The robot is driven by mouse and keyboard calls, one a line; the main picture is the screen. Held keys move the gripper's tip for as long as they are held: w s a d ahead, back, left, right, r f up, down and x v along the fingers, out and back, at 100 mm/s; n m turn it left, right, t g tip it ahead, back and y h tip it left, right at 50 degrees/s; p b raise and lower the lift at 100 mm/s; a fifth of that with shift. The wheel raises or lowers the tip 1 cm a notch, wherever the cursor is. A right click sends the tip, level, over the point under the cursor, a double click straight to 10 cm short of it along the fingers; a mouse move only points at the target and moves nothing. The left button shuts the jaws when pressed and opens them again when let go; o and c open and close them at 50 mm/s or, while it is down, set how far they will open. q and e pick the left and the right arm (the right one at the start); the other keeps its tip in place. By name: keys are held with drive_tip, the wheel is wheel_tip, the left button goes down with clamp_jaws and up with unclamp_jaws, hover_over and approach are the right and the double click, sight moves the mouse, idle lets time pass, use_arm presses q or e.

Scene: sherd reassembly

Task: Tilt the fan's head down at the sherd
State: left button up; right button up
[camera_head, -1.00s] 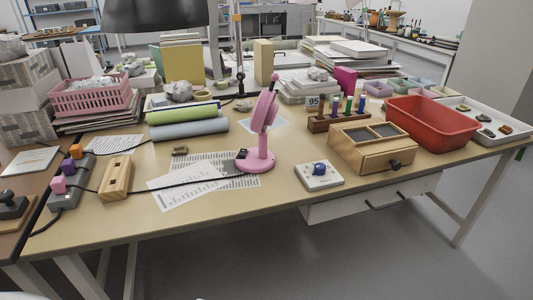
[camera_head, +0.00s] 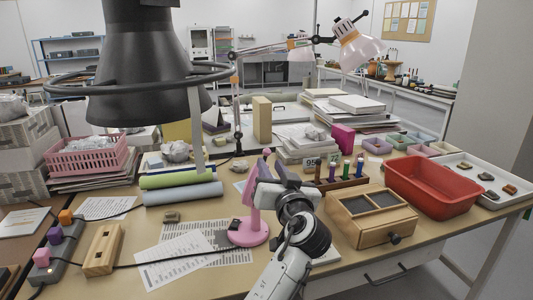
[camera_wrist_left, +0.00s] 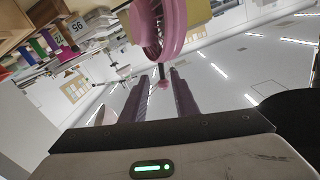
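The pink fan (camera_head: 250,228) stands on its round base in the middle of the desk. Its head is upright, seen nearly edge-on, and partly hidden by my left gripper (camera_head: 277,172). My left gripper is just right of the fan's head, at head height. In the left wrist view the pink fan head (camera_wrist_left: 172,28) shows beyond the two dark fingers (camera_wrist_left: 160,95). The fingers are apart, with nothing held between them; contact with the fan cannot be told. A small brown piece (camera_head: 171,216), perhaps a sherd, lies left of the fan. My right gripper is out of view.
A wooden box with drawer (camera_head: 372,222) and a red tub (camera_head: 432,190) stand to the right. A white tray (camera_head: 470,165) holds several pieces. Printed sheets (camera_head: 160,268) lie left of the fan, crossed by a dark cable. A large dark lamp hood (camera_head: 145,75) hangs at upper left.

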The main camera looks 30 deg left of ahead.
use_arm(q)
drive_tip(key=p+x, duration=0.1)
drive_tip(key=x, duration=0.8)
drive_tip(key=shift+s+a, duration=0.1)
drive_tip(key=shift+a, duration=0.1)
clamp_jaws()
drive_tip(key=shift+r, duration=0.2)
idle(0.9)
